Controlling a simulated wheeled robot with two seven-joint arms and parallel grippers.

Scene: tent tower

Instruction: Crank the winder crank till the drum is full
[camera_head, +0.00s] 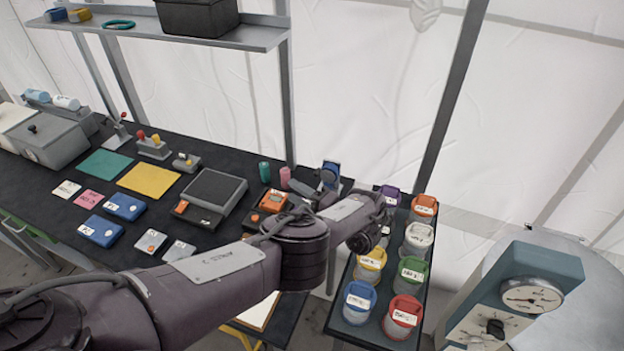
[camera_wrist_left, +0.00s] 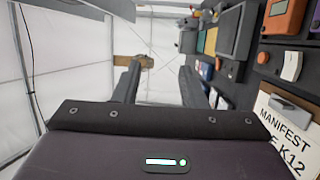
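My left gripper (camera_wrist_left: 157,85) has its two dark fingers spread apart in the left wrist view, with a clear gap between them. A small brown bar with a grey end (camera_wrist_left: 138,61) shows near the fingertips; I cannot tell if it is the crank handle, and nothing is clearly clamped. No drum shows clearly. My right gripper is not in view.
Several lidded jars stand on a dark tray (camera_head: 345,328) right of my arm. A gauge box (camera_head: 519,290) stands at the far right. The black table (camera_head: 228,142) holds mats, switches and an orange device (camera_head: 272,203). A manifest sheet (camera_wrist_left: 283,135) is close beside my left gripper.

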